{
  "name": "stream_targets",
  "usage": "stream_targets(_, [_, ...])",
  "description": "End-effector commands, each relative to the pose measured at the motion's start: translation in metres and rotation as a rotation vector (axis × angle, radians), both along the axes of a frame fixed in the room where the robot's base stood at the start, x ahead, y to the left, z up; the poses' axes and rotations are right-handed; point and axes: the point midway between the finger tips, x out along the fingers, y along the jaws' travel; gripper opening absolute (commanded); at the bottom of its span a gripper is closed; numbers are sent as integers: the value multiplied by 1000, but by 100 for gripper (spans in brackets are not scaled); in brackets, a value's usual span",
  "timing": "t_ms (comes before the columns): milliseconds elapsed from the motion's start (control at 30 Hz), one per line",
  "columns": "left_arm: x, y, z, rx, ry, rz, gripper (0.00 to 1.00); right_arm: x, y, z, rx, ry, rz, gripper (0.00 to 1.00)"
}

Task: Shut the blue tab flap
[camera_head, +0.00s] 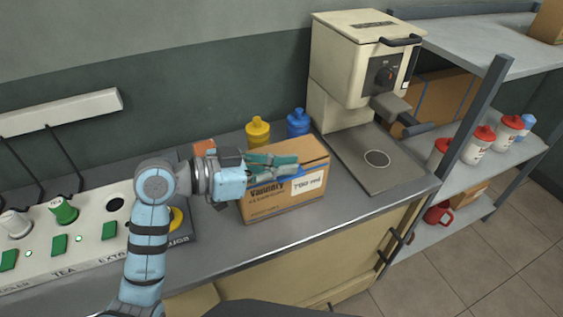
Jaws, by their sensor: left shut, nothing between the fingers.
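A cardboard box (284,200) with dark lettering and a white "750 ml" label stands on the grey counter. Its top (312,152) looks mostly flat and covered, partly hidden by my gripper. I cannot tell whether the fingers touch the cardboard. My right gripper is not in view.
A yellow bottle (257,133) and a blue bottle (298,124) stand behind the box. A cream machine (352,75) with a dark base plate stands right. A panel (75,240) with buttons lies left. The counter front (330,218) is clear.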

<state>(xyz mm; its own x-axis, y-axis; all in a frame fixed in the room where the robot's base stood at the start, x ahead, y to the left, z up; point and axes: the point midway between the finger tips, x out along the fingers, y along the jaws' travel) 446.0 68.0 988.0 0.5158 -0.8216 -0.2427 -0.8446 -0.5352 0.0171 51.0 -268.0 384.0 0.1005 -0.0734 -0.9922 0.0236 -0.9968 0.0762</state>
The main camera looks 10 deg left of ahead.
Motion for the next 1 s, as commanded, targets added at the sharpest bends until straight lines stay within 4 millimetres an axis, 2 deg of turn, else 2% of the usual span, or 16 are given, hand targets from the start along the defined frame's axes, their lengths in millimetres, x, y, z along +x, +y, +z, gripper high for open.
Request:
stream_targets(200, [-1, -1, -5, 22, -36, 0, 0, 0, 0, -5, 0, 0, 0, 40])
stream_targets(733, [-2, -1, -3, 25, -40, 0, 0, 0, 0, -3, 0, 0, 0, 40])
stream_targets(867, [-2, 0, 9, 26, -40, 1, 0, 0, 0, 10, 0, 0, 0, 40])
stream_targets(1000, [-2, 2, 37, 26, -41, 7, 0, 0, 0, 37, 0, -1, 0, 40])
